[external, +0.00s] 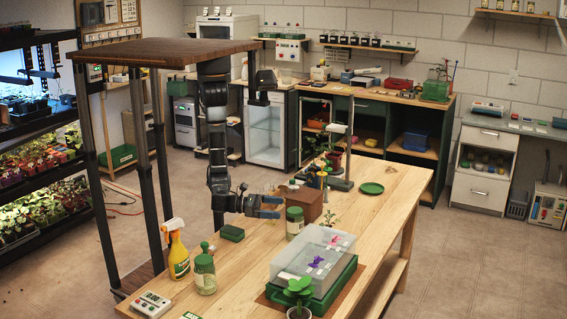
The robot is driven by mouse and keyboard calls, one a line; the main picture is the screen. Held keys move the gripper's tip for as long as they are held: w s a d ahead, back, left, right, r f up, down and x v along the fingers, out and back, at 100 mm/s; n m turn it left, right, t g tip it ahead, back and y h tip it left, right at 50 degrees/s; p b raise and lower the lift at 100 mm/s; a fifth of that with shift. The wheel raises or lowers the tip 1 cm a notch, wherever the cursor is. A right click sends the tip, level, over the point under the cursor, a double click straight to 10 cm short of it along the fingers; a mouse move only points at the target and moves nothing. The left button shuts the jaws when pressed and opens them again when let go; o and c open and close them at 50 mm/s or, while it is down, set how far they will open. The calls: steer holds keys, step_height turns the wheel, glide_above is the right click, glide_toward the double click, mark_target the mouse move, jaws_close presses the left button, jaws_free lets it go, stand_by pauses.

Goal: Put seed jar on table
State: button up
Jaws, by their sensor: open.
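A pale jar with a green lid (295,227) stands upright on the wooden table (392,192), beside a brown box. A second green-lidded jar (205,277) with a light label stands nearer the front left of the table. I cannot tell from this view which one is the seed jar. My gripper (277,207) is open, with its dark fingers reaching right over the table. It is just left of and above the first jar's lid, with nothing seen between the fingers. Whether it touches the jar or the box is unclear.
The brown box (307,208) stands close to my gripper.

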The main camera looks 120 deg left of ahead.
steer(key=s+f+m+h, duration=0.1)
steer(key=f+m+h, duration=0.1)
steer(key=m+h, duration=0.1)
steer(key=s+f+m+h+p, duration=0.1)
steer(key=s+f+m+h, duration=0.1)
steer(key=h, duration=0.2)
steer(key=s+f+m+t+h+p, duration=0.1)
steer(key=s+f+m+h, duration=0.1)
steer(key=m+h, duration=0.1)
steer(key=shift+m+h, duration=0.3)
steer(key=shift+h, duration=0.2)
steer(key=shift+a+f+h, duration=0.25)
steer(key=shift+a+h, duration=0.05)
steer(key=shift+a, duration=0.05)
steer(key=n, duration=0.2)
glide_toward(301, 222)
steer(key=shift+w+d+f+t, duration=0.15)
steer(key=shift+f+t, duration=0.15)
steer(key=shift+f, duration=0.2)
steer(key=shift+x, duration=1.15)
steer(key=shift+a+p+x, duration=0.1)
steer(key=shift+p+x, duration=0.1)
steer(key=shift+x, duration=1.2)
steer(key=shift+a+p+x, duration=0.15)
steer(key=shift+x, duration=1.3)
steer(key=shift+c, duration=0.5)
steer(key=shift+r, duration=0.1)
steer(key=c, duration=1.3)
